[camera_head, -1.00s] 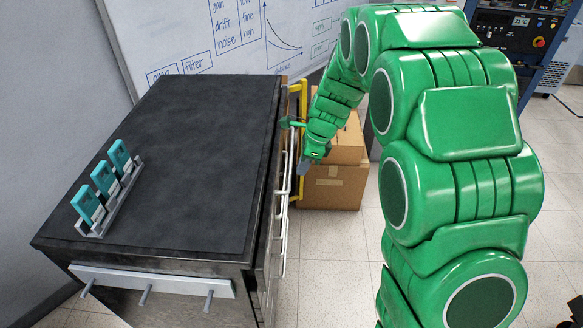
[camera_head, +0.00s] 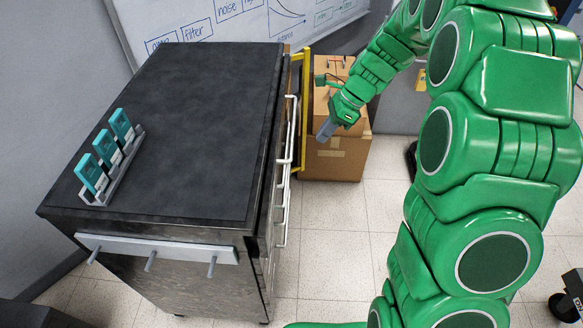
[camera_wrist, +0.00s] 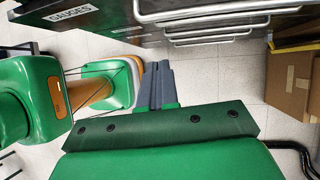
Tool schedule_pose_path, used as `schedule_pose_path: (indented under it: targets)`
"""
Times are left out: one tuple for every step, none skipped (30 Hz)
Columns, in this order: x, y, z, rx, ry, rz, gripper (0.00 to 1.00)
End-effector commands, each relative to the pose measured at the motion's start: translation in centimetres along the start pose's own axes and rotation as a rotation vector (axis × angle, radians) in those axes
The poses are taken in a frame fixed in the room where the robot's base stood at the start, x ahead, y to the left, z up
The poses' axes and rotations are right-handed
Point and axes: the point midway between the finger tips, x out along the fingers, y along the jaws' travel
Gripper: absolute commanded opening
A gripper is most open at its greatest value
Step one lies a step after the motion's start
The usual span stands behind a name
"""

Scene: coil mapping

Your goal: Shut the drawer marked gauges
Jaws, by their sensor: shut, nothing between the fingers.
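The dark cabinet (camera_head: 190,110) has its drawer side facing right in the head view, with several pale bar handles (camera_head: 286,160) seen nearly edge-on. In the wrist view, a white label reading GAUGES (camera_wrist: 72,12) is on a dark drawer front at the top left, with a metal bar handle (camera_wrist: 200,15) to its right. How far that drawer stands out cannot be told. My gripper (camera_head: 326,131) is to the right of the handles, apart from them and pointing down. Its grey fingers (camera_wrist: 156,88) are shut and empty in the wrist view.
A yellow rail (camera_head: 304,110) stands at the cabinet's far right corner, before stacked cardboard boxes (camera_head: 335,158). Teal gauges (camera_head: 105,145) stand in a rack on the cabinet top. Tiled floor (camera_head: 345,235) is clear right of the cabinet. A dark wheeled base (camera_head: 568,300) shows at lower right.

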Motion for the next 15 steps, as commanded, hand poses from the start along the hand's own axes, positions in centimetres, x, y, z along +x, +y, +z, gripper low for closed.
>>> schedule_pose_path:
  targets:
    - [1.1, 0.5, -1.2, 0.004, -0.06, 0.031, 0.0]
    - [1.7, 0.8, -1.8, 0.001, -0.096, 0.047, 0.0]
    - [2.5, 1.3, -2.5, -0.002, -0.143, 0.066, 0.0]
    - [3.0, 1.6, -2.9, -0.006, -0.181, 0.076, 0.0]
    - [3.4, 1.9, -3.3, -0.011, -0.216, 0.085, 0.0]
    - [4.0, 2.3, -3.9, -0.016, -0.266, 0.093, 0.0]
    - [4.5, 2.5, -4.3, -0.019, -0.303, 0.099, 0.0]
    - [4.9, 2.8, -4.7, -0.023, -0.34, 0.103, 0.0]
    - [5.4, 3.2, -5.2, -0.029, -0.39, 0.105, 0.0]
    - [5.7, 3.4, -5.5, -0.032, -0.428, 0.104, 0.0]
    - [6.0, 3.7, -5.9, -0.035, -0.466, 0.101, 0.0]
    - [6.5, 4.1, -6.2, -0.04, -0.517, 0.098, 0.0]
    - [6.8, 4.3, -6.5, -0.042, -0.558, 0.094, 0.0]
    - [7.1, 4.6, -6.8, -0.044, -0.596, 0.088, 0.0]
    - [7.4, 5.0, -7.0, -0.049, -0.649, 0.077, 0.0]
